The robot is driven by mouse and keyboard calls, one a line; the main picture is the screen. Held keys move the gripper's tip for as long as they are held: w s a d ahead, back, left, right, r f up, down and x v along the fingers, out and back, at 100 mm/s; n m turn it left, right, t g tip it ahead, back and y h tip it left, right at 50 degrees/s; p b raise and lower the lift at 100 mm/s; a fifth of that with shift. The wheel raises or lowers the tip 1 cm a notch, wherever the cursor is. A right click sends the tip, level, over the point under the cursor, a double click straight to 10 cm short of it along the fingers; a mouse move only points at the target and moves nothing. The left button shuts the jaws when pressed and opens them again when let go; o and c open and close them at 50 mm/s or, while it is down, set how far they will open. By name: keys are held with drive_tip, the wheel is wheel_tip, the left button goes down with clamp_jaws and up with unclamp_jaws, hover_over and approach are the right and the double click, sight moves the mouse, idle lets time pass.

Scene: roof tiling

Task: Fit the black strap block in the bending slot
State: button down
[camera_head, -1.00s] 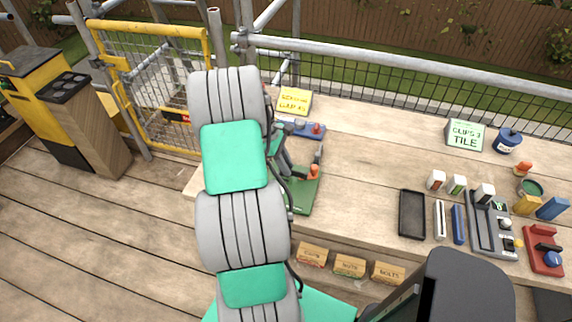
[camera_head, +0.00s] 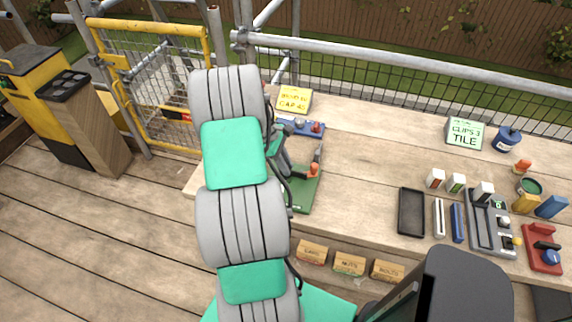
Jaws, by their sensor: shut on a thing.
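A green-based bench tool (camera_head: 304,196) with an orange-tipped lever (camera_head: 313,170) stands on the bench just right of my arm. My arm covers its left part, and I cannot make out a bending slot on it. Dark grey parts show between my arm and the lever; I cannot tell whose they are. My gripper is hidden behind my own arm links, which fill the middle of the view. I cannot make out the black strap block.
A blue tool (camera_head: 302,127) and a yellow sign (camera_head: 294,99) stand behind the green tool. At right are a black tray (camera_head: 411,212), a grey fixture (camera_head: 490,235), a red tool (camera_head: 543,250) and small blocks. The bench middle is clear. Labelled boxes (camera_head: 348,263) sit below the front edge.

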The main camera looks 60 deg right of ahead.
drive_tip(key=shift+f, duration=0.1)
idle(0.3)
drive_tip(key=c, duration=1.3)
unclamp_jaws()
drive_tip(key=shift+o, duration=0.2)
wheel_tip(320, 180, up, 5)
drive_tip(key=p, duration=0.5)
drive_tip(key=shift+r+p, duration=0.55)
drive_tip(key=shift+r, duration=0.5)
